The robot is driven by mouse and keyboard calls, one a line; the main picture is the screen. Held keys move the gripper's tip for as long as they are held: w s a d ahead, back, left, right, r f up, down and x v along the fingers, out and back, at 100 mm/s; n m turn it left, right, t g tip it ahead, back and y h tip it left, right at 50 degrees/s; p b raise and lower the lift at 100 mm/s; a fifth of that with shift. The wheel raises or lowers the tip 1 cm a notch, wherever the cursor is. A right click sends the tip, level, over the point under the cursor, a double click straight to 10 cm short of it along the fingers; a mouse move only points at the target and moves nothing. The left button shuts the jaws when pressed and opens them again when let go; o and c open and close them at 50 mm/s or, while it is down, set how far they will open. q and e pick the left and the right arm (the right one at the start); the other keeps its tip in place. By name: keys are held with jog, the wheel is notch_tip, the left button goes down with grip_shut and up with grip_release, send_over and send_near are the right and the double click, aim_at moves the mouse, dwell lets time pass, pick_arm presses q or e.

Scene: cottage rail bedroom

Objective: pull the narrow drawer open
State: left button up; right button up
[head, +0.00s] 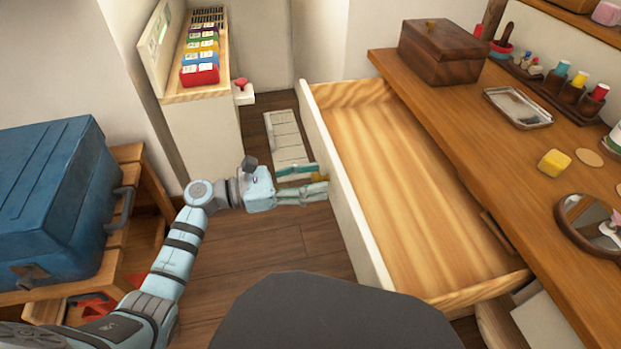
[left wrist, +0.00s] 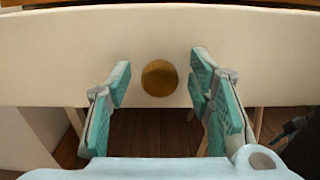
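The drawer under the wooden table stands pulled far out in the head view. Its cream front panel (head: 345,200) faces left and its pale wood inside (head: 415,190) is empty. In the left wrist view the front panel (left wrist: 240,25) spans the picture, with a round brass knob (left wrist: 159,78) near its lower edge. My left gripper (head: 318,182) is at the outer side of the front panel. In the left wrist view its fingers (left wrist: 160,88) are spread, one on each side of the knob, with clear gaps to it.
The tabletop (head: 480,130) holds a wooden box (head: 442,52), a small tray (head: 517,107), a yellow block (head: 553,163) and a round mirror (head: 590,222). A blue chest (head: 60,200) stands at left. A cream cabinet (head: 205,135) is behind.

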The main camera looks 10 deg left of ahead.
pick_arm(q)
jog(key=v, duration=1.2)
